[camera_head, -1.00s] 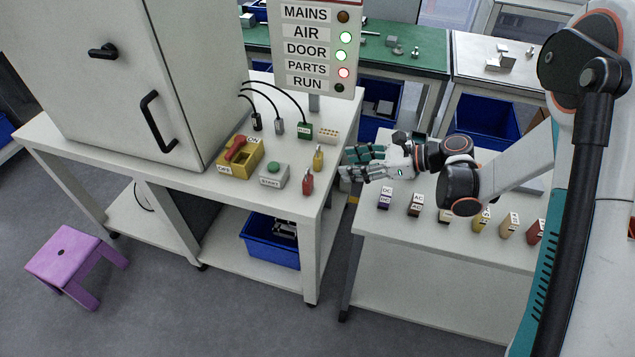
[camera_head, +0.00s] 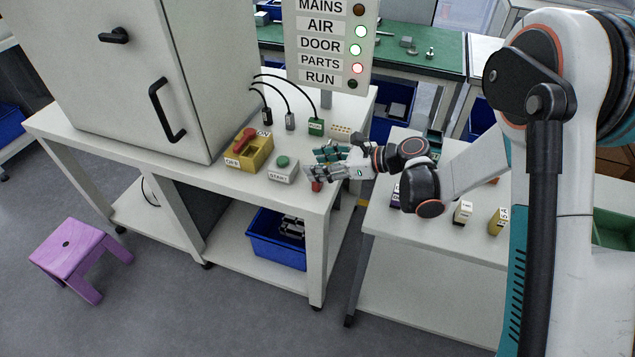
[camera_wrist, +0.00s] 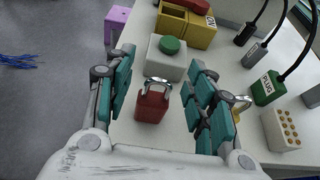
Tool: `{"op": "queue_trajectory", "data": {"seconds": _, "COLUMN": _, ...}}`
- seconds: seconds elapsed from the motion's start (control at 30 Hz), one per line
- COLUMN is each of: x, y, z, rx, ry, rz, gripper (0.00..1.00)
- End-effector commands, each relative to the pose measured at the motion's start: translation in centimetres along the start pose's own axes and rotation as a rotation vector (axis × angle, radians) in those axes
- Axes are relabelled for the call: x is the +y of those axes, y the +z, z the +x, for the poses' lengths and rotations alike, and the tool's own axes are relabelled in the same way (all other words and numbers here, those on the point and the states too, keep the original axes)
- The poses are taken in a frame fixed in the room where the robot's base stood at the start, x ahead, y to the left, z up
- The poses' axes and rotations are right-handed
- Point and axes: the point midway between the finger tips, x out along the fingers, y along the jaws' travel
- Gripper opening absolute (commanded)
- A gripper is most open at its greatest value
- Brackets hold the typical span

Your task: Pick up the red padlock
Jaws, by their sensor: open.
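The red padlock (camera_wrist: 152,105) stands on the white table near its edge, its metal shackle toward the START box. In the wrist view it lies between the two teal-padded fingers of my gripper (camera_wrist: 158,95), with a gap on each side. My gripper is open and empty. In the head view my gripper (camera_head: 325,163) is over the table's right front corner, and only part of the red padlock (camera_head: 317,186) shows below the fingers. A yellow padlock (camera_wrist: 241,104) is partly hidden behind the right finger in the wrist view.
The START box (camera_head: 283,170) with a green button and the yellow switch box (camera_head: 250,152) stand left of my gripper. A green plug (camera_head: 316,127) and a cream connector block (camera_head: 340,131) are behind. A second white table (camera_head: 440,231) carries small labelled blocks.

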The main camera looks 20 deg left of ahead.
Motion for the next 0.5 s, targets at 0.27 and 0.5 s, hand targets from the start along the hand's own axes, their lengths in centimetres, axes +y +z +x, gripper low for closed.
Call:
{"op": "queue_trajectory", "data": {"seconds": 0.27, "x": -0.01, "y": 0.04, "z": 0.87, "rx": 0.0, "ry": 0.0, "rz": 0.001, "gripper": 0.5}}
{"op": "queue_trajectory", "data": {"seconds": 0.5, "x": -0.01, "y": 0.04, "z": 0.85, "rx": 0.0, "ry": 0.0, "rz": 0.001, "gripper": 0.02}}
